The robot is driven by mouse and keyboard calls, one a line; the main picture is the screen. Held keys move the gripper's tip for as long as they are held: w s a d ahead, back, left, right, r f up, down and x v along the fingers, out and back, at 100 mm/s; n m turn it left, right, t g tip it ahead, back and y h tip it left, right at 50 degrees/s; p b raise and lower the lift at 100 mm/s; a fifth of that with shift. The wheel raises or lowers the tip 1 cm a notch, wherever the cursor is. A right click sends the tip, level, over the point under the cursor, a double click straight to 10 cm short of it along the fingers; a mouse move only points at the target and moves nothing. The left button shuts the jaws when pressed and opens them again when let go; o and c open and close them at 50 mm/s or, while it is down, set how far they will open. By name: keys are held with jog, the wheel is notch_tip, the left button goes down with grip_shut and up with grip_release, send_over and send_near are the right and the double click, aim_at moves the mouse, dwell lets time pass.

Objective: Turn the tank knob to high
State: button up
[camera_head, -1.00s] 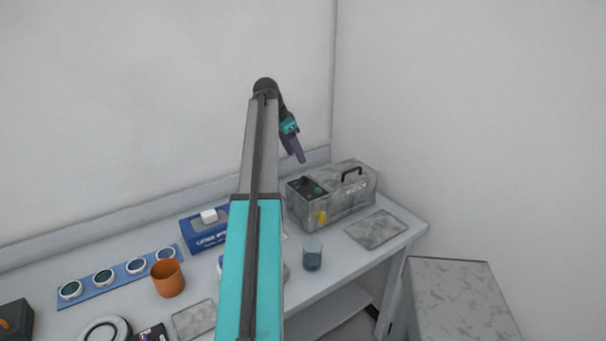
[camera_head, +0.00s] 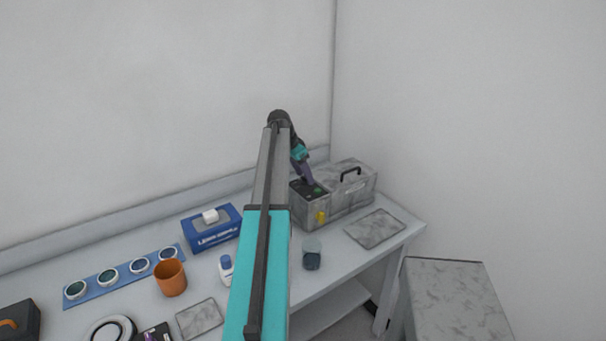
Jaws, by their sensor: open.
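The tank (camera_head: 345,202) is a grey mottled box at the back right of the bench, with a black handle on its lid and a dark panel at its left top. A yellow knob (camera_head: 321,217) sits on its front face, near the left corner. A small green spot (camera_head: 317,190) shows on the dark panel. My gripper (camera_head: 309,182) points down at the panel, above and behind the yellow knob. It is open and seems empty. The fingertips are small here, and I cannot tell whether they touch the panel. The knob's setting is too small to read.
A glass beaker (camera_head: 312,256) stands in front of the tank, and a flat grey plate (camera_head: 375,229) lies to its right. A blue wipes box (camera_head: 212,228), an orange cup (camera_head: 170,278) and a blue lens strip (camera_head: 125,279) are left. A grey cabinet (camera_head: 455,290) stands front right.

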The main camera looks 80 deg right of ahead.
jog(key=shift+f, duration=0.2)
jog(key=c, duration=0.9)
jog(key=shift+a, duration=0.4)
jog(key=shift+c, duration=0.7)
jog(key=shift+d, duration=0.35)
